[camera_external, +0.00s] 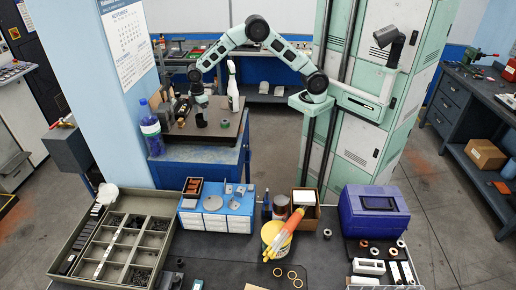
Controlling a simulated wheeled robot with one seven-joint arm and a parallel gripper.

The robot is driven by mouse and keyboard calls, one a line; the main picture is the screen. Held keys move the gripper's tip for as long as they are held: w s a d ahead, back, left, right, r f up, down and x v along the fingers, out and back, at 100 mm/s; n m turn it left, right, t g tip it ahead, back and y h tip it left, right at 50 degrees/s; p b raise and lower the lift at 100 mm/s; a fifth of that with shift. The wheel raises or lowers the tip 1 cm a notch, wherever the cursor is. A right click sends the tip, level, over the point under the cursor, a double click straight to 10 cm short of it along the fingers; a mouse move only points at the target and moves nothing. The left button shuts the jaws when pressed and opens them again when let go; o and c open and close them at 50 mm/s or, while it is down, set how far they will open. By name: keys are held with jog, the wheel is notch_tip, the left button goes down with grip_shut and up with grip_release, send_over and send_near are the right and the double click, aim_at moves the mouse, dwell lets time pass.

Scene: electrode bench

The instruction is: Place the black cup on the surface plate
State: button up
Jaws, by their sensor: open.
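The dark surface plate (186,137) tops the blue stand at left centre. A small black cup-like thing (201,120) stands on the plate near its middle; it looks like the black cup, but it is only a few pixels wide. My gripper (201,107) points down right above it, at the end of my arm, which reaches left from my column. The jaws are open. The fingertips are too small to tell whether they touch the cup or are around its rim.
A green-and-dark roll (225,123) lies right of the cup. A white spray bottle (232,88) stands behind it. Dark items (181,108) crowd the plate's left side, with a blue bottle (150,130) at its left edge. The plate's front strip is clear.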

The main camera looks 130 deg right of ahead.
notch_tip(320, 180, up, 8)
jog(key=b, duration=0.1)
jog(key=shift+f+b, duration=0.15)
jog(key=shift+b, duration=0.2)
jog(key=s+a+r+n+y, duration=0.1)
jog(key=s+a+n, duration=0.1)
jog(key=a, duration=1.4)
jog(key=s+a+r+n, duration=0.1)
jog(key=s+a+n, duration=0.1)
jog(key=a, duration=1.5)
jog(key=s+a+f+n, duration=0.1)
jog(key=s+a+n, duration=0.1)
jog(key=s+a, duration=0.9)
jog(key=s+a+f+n, duration=0.1)
jog(key=s+a, duration=0.1)
jog(key=s, duration=0.6)
jog(key=s+a+f, duration=0.2)
jog(key=s+a, duration=0.1)
jog(key=s, duration=0.5)
jog(key=shift+s+a+n, duration=0.15)
jog(key=shift+a+n, duration=0.2)
jog(key=shift+n, duration=0.05)
